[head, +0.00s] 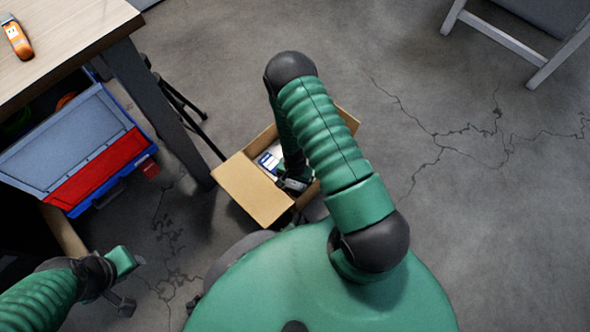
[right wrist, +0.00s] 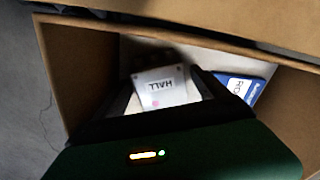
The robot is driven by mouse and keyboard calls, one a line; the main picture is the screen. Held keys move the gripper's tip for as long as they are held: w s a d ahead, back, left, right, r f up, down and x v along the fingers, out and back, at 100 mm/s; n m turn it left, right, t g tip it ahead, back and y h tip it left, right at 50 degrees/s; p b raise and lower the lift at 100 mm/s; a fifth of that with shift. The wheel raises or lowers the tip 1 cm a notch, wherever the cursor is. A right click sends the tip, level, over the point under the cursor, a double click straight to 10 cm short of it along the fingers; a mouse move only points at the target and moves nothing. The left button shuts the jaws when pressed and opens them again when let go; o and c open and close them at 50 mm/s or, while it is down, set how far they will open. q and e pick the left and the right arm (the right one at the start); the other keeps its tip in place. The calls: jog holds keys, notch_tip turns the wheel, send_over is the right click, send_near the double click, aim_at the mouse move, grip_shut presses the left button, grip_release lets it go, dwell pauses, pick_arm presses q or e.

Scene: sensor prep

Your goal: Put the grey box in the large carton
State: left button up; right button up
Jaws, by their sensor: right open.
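The large carton (head: 252,190) is an open cardboard box on the floor, its flaps spread. My right arm reaches down into it, and it also fills much of the right wrist view (right wrist: 75,75). My right gripper (right wrist: 163,78) is open inside the carton.
A blue and white box (right wrist: 240,88) also lies in the carton, on the right. A wooden table (head: 75,30) with an orange device (head: 17,38) stands upper left. A blue bin with a red panel (head: 95,170) is below it.

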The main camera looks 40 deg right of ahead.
jog(key=shift+r, duration=0.1)
jog(key=w+a+r+n+p, duration=0.1)
jog(key=w+r+n+p, duration=0.2)
jog(key=r+p, duration=1.2)
jog(key=s+a+r+n+t+b, duration=0.1)
jog(key=s+a+r+n+b, duration=0.1)
jog(key=r, duration=1.1)
jog(key=s+a+r+n+t+b, duration=0.1)
jog(key=a+r+n+b, duration=0.3)
jog(key=r, duration=0.9)
jog(key=s+a+n, duration=0.1)
jog(key=a+n, duration=0.1)
jog(key=n, duration=0.1)
jog(key=shift+s+a+t, duration=0.15)
jog(key=shift+a+t, duration=0.15)
jog(key=shift+a, duration=0.1)
